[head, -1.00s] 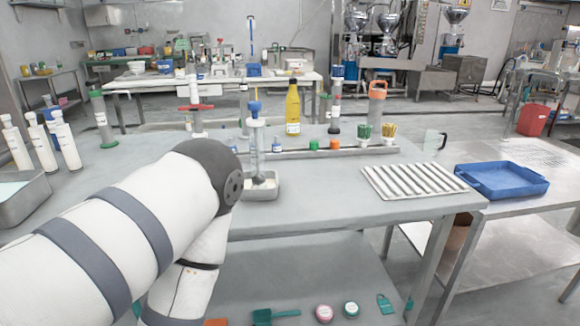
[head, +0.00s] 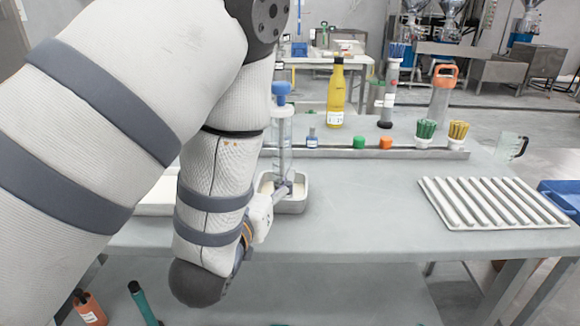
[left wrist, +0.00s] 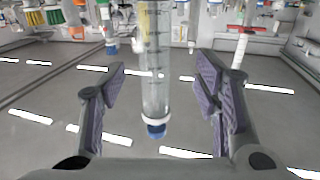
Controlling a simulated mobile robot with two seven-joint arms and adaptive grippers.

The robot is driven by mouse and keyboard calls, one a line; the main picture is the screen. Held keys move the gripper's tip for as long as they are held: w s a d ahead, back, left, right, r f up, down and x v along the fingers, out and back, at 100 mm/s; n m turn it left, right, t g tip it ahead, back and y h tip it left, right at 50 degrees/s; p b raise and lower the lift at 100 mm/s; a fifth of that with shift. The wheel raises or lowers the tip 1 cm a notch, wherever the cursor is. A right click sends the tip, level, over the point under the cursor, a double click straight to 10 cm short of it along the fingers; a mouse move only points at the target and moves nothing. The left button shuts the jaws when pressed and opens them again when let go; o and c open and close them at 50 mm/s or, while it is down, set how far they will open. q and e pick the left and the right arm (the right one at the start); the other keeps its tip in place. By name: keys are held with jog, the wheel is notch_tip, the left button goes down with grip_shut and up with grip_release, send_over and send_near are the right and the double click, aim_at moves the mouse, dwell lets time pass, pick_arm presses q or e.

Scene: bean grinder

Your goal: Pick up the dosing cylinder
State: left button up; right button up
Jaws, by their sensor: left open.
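The dosing cylinder (head: 284,140) is a clear, upright tube with a blue top. It stands in a small metal tray (head: 297,207) on the table. My left gripper (head: 283,190) is low beside the cylinder, mostly hidden by my arm. In the left wrist view, my left gripper (left wrist: 158,85) is open, with one finger on each side of the clear graduated tube (left wrist: 154,85). The tube shows a white ring and a blue end low in that picture. I see gaps on both sides and no contact. My right gripper is not in view.
A yellow bottle (head: 336,95), green cap (head: 359,142) and orange cap (head: 386,143) stand along the back. A ridged tray (head: 490,202) lies at right. My left arm covers the table's left side. The table between tray and ridged tray is clear.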

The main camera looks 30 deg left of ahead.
aim_at(279, 156)
pick_arm(q)
jog(key=x, duration=0.2)
jog(key=r+x, duration=0.1)
jog(key=x, duration=0.3)
jog(key=shift+w+d+r, duration=0.15)
jog(key=shift+w+d, duration=0.05)
jog(key=shift+w, duration=0.25)
jog(key=shift+w+a, duration=0.1)
jog(key=shift+w, duration=0.2)
jog(key=c, duration=1.3)
grip_shut()
